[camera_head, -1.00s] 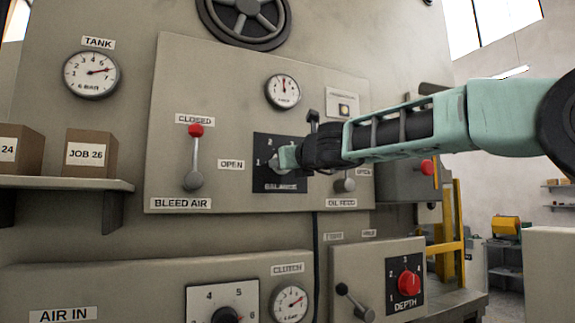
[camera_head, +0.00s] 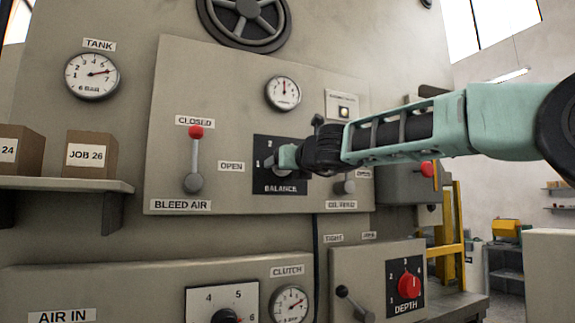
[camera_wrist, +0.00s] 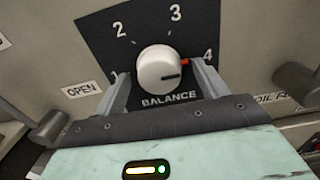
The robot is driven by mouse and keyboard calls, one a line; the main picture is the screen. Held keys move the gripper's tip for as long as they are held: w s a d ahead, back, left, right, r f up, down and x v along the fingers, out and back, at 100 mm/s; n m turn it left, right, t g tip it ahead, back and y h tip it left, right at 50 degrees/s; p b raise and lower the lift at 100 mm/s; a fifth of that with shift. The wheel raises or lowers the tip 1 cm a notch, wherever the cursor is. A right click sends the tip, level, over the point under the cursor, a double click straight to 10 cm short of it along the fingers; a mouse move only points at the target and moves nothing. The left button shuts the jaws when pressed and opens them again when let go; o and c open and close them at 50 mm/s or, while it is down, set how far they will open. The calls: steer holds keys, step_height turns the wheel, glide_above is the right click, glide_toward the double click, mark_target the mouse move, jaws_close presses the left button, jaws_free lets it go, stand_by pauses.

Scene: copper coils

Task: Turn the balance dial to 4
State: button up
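The balance dial (camera_wrist: 159,68) is a round pale knob on a black plate (camera_wrist: 104,38) marked 2, 3 and 4 in the wrist view, with a numeral at left partly hidden. A dark line on its face points right, slightly below the 4. A small orange-red mark shows at its right edge beside the 4. My gripper (camera_wrist: 160,84) has one finger on each side of the knob, with narrow gaps showing, so it looks open around it. In the head view my gripper (camera_head: 288,157) is at the plate (camera_head: 280,186) and hides the knob.
The bleed air lever (camera_head: 194,160) with a red knob stands left of the plate. The oil feed lever (camera_head: 344,187) is close at right, beneath my arm. A gauge (camera_head: 283,93) sits above. The depth dial (camera_head: 409,285) and clutch gauge (camera_head: 290,304) are below.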

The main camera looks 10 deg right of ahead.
steer(key=b+v, duration=0.1)
steer(key=v, duration=1.6)
steer(key=shift+s, duration=0.25)
steer(key=shift+r, duration=0.15)
steer(key=s+a+f+n+g+y, duration=0.1)
steer(key=s+a+f+n+g, duration=0.3)
steer(key=f+n, duration=0.5)
steer(key=s+a+f+n+g+y, duration=0.1)
steer(key=s+a+f+n+g, duration=0.25)
steer(key=f+n, duration=0.45)
steer(key=s+a+f+n+g+y, duration=0.1)
steer(key=s+a+f+n+g, duration=0.35)
steer(key=f, duration=0.75)
steer(key=s+d+f+n+g+h, duration=0.2)
steer(key=s+d+f+n, duration=0.3)
steer(key=s+f+n, duration=0.4)
steer(key=s+d+f+n+g+h+b, duration=0.1)
steer(key=s+d+f+n+g+h, duration=0.2)
steer(key=s+f+n, duration=0.6)
steer(key=shift+s+d+f+n+h, duration=0.35)
steer(key=shift+d+f+n+h, duration=0.25)
steer(key=shift+d+h, duration=0.55)
steer(key=shift+a, duration=0.1)
